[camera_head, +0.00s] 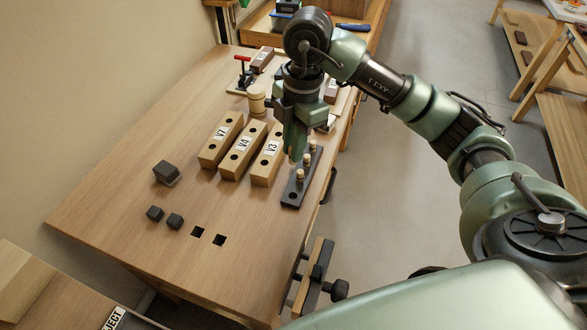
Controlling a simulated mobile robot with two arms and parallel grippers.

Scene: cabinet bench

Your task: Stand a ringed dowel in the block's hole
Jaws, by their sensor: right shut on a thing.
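My right gripper (294,155) points down over the bench, just left of a dark rack (290,197) with several short light dowels (300,174) standing in it. Its fingers are shut on a small light dowel, mostly hidden by them; I cannot tell its ring. Three pale wooden blocks with holes stand side by side: one with a label that looks like V2 (209,153), the V4 block (232,168) in the middle, and the V3 block (261,176) nearest the gripper. The gripper partly covers the V3 block's far end. My left gripper is not in view.
A round wooden mallet head or peg (257,103) and a red-handled clamp (243,70) stand behind the blocks. Dark cubes (166,173) and two square holes (198,232) lie at front left. A vise (316,280) juts from the near right edge. The bench's left middle is clear.

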